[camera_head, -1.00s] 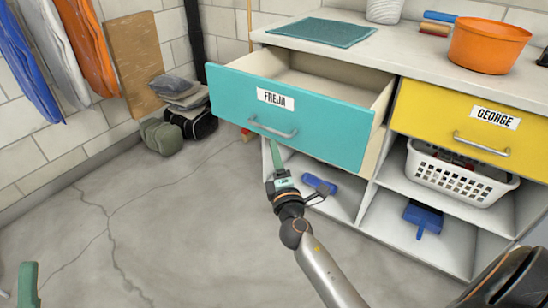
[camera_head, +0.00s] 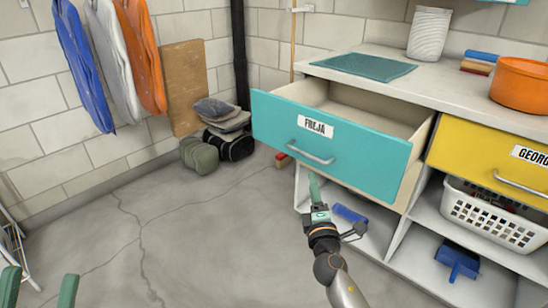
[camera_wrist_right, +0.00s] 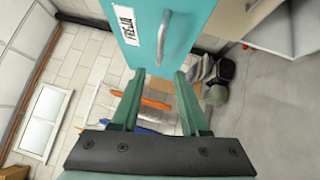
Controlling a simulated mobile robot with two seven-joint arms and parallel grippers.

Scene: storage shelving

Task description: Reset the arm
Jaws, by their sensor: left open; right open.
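The turquoise drawer labelled FREJA (camera_head: 360,155) stands pulled out of the white unit, and its inside looks empty where it shows. My right gripper (camera_head: 314,184) is in front of the drawer, just below its metal handle (camera_head: 312,153) in the head view. In the right wrist view the green fingers of my right gripper (camera_wrist_right: 159,78) are apart with nothing between them, and the handle (camera_wrist_right: 165,38) lies beyond the tips. My left gripper (camera_head: 40,280) shows only as two spread green fingertips at the lower left, empty.
A yellow drawer labelled GEORGE (camera_head: 480,160) is at the right, above a white basket (camera_head: 495,215). A blue dustpan (camera_head: 458,260) lies on the lower shelf. Bags (camera_head: 225,130) sit by the wall. The grey floor (camera_head: 190,240) at the left is clear.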

